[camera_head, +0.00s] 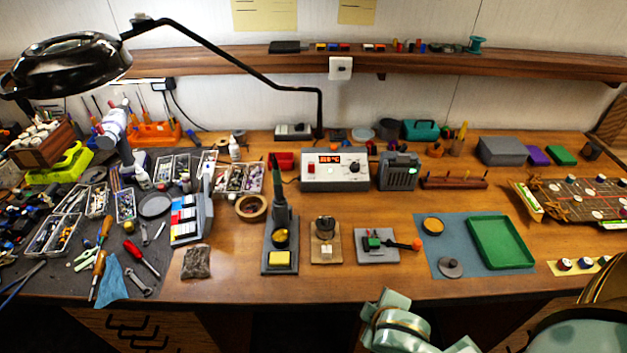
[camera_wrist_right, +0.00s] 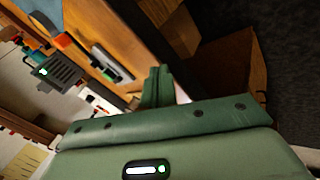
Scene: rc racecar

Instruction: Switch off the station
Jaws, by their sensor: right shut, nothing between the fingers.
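The station (camera_head: 335,184) is a light grey box at the back middle of the bench. Its display (camera_head: 329,160) glows red with digits, and a dark round knob (camera_head: 354,167) is on the right of its front. My left gripper is not in view.
A soldering iron stand (camera_head: 280,235) and a grey block with an orange-handled tool (camera_head: 378,246) stand in front of the station. A grey vented box (camera_head: 398,171) with a green light is right beside it, also in the wrist view (camera_wrist_right: 58,72). A black lamp arm passes overhead.

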